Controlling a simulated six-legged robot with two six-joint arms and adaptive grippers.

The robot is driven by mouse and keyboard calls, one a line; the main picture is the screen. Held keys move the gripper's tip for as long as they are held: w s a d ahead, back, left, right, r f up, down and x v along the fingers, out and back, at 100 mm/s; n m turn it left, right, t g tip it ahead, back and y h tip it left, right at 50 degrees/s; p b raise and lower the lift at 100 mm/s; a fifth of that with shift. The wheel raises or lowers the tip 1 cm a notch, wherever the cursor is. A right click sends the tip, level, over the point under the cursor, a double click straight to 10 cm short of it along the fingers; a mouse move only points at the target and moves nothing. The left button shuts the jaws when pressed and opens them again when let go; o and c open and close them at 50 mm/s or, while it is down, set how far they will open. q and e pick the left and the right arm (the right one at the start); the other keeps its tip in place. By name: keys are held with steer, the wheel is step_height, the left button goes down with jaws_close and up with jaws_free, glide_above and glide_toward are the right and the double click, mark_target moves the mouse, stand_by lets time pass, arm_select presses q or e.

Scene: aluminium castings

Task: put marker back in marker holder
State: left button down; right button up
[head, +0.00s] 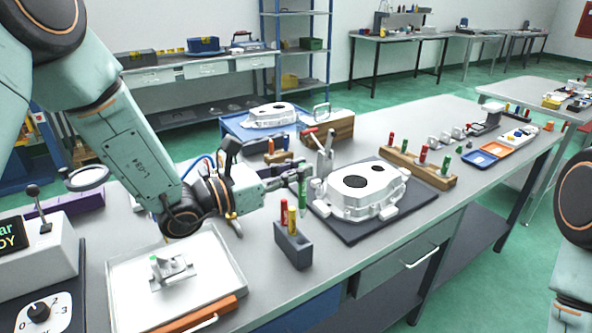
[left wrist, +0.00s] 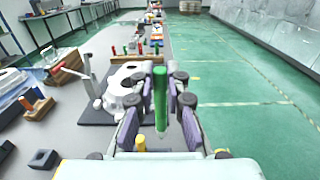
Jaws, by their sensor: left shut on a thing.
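The marker holder (head: 293,248) is a dark grey block near the front edge of the bench. A red marker (head: 284,217) and a yellow marker (head: 292,221) stand upright in it. My left gripper (head: 300,178) is shut on a green marker (left wrist: 160,98), above and slightly behind the holder in the head view. The green marker is held upright, tip down, and is apart from the holder. In the left wrist view the yellow marker's top (left wrist: 140,143) shows below the fingers, and the gripper hides most of the holder. My right gripper is out of view.
A white casting (head: 362,190) lies on a dark mat right of the holder. A wooden block with coloured plugs (head: 418,166) stands behind it. A metal tray (head: 178,275) with a small bracket is at the left. Bare bench lies in front of the mat.

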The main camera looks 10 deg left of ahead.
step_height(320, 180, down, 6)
steer(key=b, duration=0.5)
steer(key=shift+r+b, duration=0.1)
steer(key=shift+b, duration=0.25)
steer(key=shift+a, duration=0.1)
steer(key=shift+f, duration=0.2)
stand_by(0.5)
